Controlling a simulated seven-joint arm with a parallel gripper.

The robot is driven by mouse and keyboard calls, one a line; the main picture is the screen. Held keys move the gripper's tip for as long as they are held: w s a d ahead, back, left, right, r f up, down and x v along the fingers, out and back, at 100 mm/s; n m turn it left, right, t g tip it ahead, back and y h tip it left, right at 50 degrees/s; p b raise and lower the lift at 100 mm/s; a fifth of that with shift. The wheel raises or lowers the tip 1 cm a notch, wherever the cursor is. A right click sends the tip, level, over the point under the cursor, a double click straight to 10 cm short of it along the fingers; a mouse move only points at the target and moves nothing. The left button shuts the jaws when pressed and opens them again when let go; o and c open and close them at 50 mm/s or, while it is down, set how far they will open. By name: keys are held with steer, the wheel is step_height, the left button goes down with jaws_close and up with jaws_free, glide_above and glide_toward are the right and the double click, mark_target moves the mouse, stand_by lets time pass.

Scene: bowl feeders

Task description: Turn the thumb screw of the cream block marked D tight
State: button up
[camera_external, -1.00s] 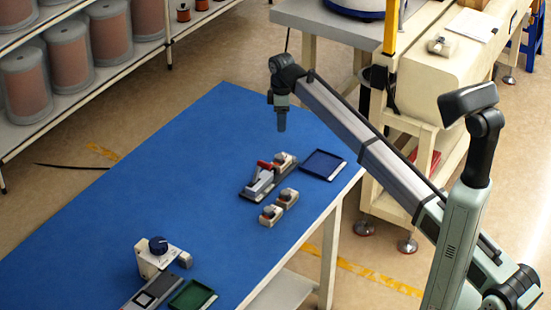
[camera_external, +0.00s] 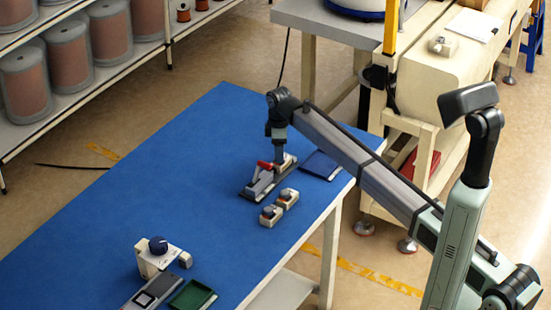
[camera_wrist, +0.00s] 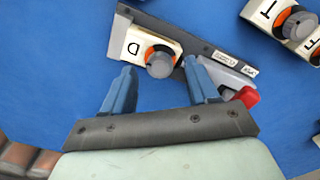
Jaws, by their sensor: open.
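The cream block marked D (camera_wrist: 138,47) sits on a dark grey fixture plate (camera_wrist: 200,47) in the wrist view. Its thumb screw is a grey knob (camera_wrist: 160,62) with an orange ring around its base. My gripper (camera_wrist: 160,78) is open, with one blue finger on each side of the knob in the picture; I cannot tell whether either touches it. In the external view my gripper (camera_external: 279,158) points straight down over the far end of the fixture (camera_external: 258,190) and partly hides the block. A red-tipped clamp lever (camera_wrist: 246,97) is on the fixture, beside the right finger.
Two other cream blocks (camera_external: 270,216) with knobs stand in front of the fixture; one is marked T (camera_wrist: 268,10) in the wrist view. A blue tray (camera_external: 322,165) lies to the right. A green tray (camera_external: 193,296) and a dial device (camera_external: 157,258) are near left. The blue mat's left is clear.

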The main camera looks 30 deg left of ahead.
steer(key=shift+f, duration=0.5)
steer(key=shift+c, duration=0.2)
steer(key=c, duration=1)
